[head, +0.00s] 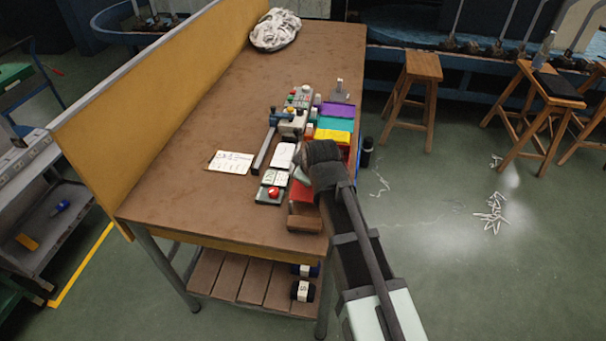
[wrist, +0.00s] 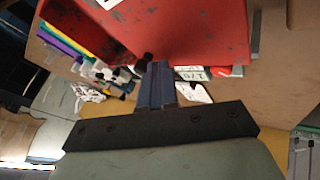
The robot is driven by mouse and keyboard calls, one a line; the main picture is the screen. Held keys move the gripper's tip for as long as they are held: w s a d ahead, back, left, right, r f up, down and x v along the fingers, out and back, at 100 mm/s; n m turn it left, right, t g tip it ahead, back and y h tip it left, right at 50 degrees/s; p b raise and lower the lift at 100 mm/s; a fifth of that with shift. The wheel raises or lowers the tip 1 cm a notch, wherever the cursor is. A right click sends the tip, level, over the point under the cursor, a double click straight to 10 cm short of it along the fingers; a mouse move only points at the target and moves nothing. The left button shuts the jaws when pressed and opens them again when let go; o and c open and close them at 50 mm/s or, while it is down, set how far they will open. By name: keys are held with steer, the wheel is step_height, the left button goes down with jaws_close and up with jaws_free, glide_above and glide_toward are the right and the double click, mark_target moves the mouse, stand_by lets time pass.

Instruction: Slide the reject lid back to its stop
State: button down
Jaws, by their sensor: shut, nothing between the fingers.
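A red box-like part (wrist: 195,30), which I take to be the reject bin with its lid, fills the top of the wrist view. In the head view only a piece of red (head: 301,193) shows beside my arm at the bench's right edge. I cannot tell lid from bin or how far the lid is slid. My gripper (wrist: 156,82) is shut and empty, its fingertips close to a small black knob (wrist: 145,60) at the red part's edge. I cannot tell whether they touch. In the head view my wrist hides the fingertips.
Purple (head: 332,110), green and yellow (head: 333,137) bins line the bench edge beyond my wrist. A red button box (head: 272,194), white cards and a brown block (head: 304,222) lie close by. A white sheet (head: 230,162) lies left. The brown bench (head: 190,190) is mostly clear there.

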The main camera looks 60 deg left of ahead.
stand_by(0.3)
steer(key=w+a, duration=0.9)
steer(key=shift+w+a, duration=0.3)
steer(key=shift+w, duration=0.05)
